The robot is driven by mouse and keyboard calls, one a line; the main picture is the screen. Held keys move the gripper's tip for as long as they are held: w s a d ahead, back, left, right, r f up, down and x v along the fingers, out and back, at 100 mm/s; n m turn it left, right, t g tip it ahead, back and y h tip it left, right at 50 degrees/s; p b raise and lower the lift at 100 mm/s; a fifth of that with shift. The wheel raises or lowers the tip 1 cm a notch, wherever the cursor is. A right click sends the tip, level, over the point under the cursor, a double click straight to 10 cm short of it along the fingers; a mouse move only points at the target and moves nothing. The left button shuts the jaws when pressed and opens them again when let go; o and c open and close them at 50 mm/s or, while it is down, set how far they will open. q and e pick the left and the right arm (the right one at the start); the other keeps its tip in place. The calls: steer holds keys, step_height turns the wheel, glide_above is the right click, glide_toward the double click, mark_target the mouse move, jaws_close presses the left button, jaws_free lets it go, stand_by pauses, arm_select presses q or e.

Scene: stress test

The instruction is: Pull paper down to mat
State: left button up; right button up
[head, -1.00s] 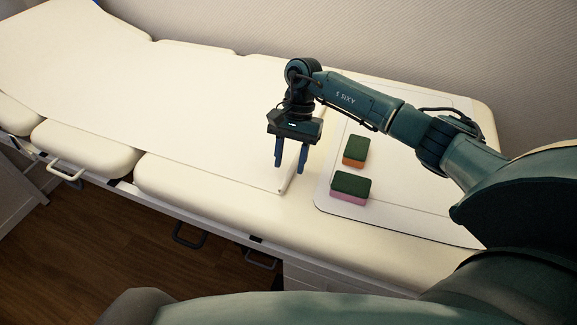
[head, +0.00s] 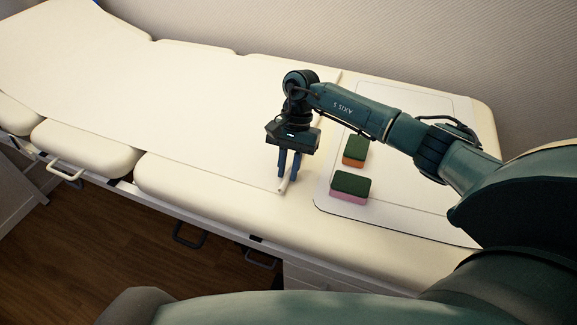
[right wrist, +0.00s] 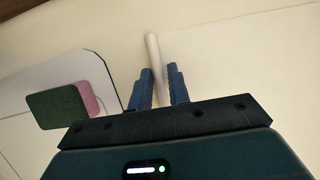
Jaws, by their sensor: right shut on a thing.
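The white paper (head: 215,125) lies along the cream exam table, and its right end has a rolled edge or bar (head: 284,187). My right gripper (head: 288,178) is shut on that rolled edge, close to its near end. In the right wrist view the white roll (right wrist: 153,50) passes between the blue fingers (right wrist: 160,75). The pale mat (head: 336,208) with a dark rim lies to the right of the paper's end, a short gap away. It also shows at the left in the right wrist view (right wrist: 30,75). My left gripper is not in view.
Two sponges with green tops stand on the mat: a pink one (head: 350,197) near its front left and an orange one (head: 354,161) behind it. The table's front edge has several handles (head: 190,236) below. A wall (head: 400,40) stands behind the table.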

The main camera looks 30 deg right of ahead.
jaws_close()
steer(key=s+d, duration=0.3)
steer(key=shift+s+d, duration=0.15)
steer(key=shift+s, duration=0.15)
steer(key=o, duration=0.8)
jaws_free()
steer(key=shift+o, duration=0.2)
steer(key=shift+w+r, duration=0.1)
